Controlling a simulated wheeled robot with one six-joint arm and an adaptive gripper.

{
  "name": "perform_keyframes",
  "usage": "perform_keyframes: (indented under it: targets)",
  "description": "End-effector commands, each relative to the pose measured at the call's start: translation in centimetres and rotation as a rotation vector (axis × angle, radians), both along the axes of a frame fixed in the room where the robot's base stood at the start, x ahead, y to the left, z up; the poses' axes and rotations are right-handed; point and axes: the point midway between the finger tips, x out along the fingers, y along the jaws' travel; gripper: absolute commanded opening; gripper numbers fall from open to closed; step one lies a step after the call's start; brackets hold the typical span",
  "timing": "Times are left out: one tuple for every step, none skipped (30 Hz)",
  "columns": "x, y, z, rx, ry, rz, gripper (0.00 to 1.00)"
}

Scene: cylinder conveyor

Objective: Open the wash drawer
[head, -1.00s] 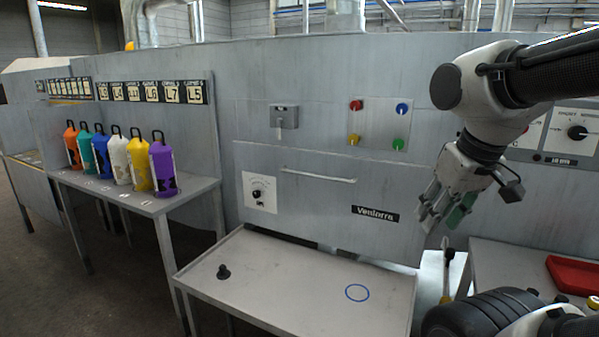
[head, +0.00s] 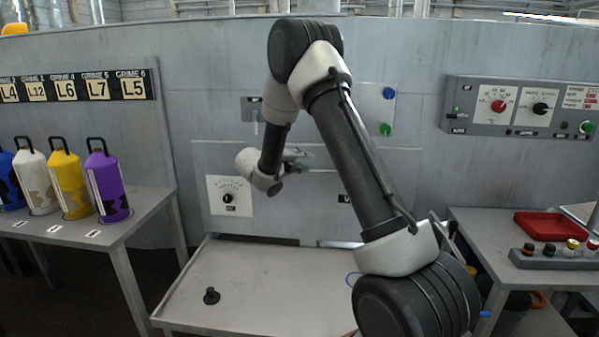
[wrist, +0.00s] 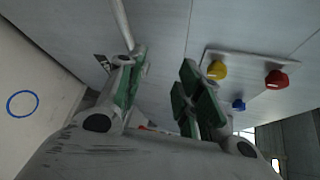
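The drawer front (head: 222,165) is a wide grey panel in the head view, apparently flush with the wall. It carries a dial plate (head: 229,196) at its left. My arm hides most of its middle, including most of the handle. In the wrist view, the pale bar handle (wrist: 121,22) runs down from the top edge to the left fingertip. My gripper (wrist: 160,85) has its green-padded fingers wide apart, with nothing seen held between them. In the head view my gripper (head: 298,160) is close to the drawer front. I cannot tell whether a finger touches the handle.
Coloured knobs, including blue (head: 389,93) and green (head: 386,129), are above right. Several bottles stand on the left bench (head: 140,215). A red tray (head: 552,226) is at right.

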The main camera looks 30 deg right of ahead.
Motion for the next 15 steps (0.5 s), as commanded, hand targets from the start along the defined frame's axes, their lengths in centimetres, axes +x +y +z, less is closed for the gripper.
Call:
perform_keyframes:
  targets:
    - [1.3, 0.8, -2.1, -0.054, 0.078, 0.061, 0.35]
    - [2.0, 1.2, -3.0, -0.084, 0.116, 0.095, 0.35]
    - [2.7, 1.8, -4.0, -0.116, 0.159, 0.133, 0.35]
    - [3.1, 2.1, -4.6, -0.137, 0.185, 0.157, 0.35]
    - [3.4, 2.4, -5.1, -0.154, 0.206, 0.176, 0.35]
    - [3.8, 2.6, -5.6, -0.17, 0.225, 0.192, 0.35]
    - [4.0, 2.6, -5.8, -0.181, 0.236, 0.203, 0.35]
    - [4.2, 2.6, -6.0, -0.186, 0.243, 0.209, 0.35]
    - [4.4, 2.3, -6.3, -0.19, 0.248, 0.212, 0.35]
    - [4.6, 2.0, -6.4, -0.192, 0.25, 0.213, 0.35]
    - [4.9, 1.6, -6.4, -0.192, 0.25, 0.213, 0.35]
    - [5.2, 1.1, -6.5, -0.192, 0.248, 0.213, 0.35]
    - [5.5, 0.6, -6.6, -0.192, 0.249, 0.211, 0.35]
    - [5.8, 0.1, -6.7, -0.191, 0.248, 0.211, 0.35]
    - [6.2, -0.4, -6.8, -0.19, 0.248, 0.212, 0.35]
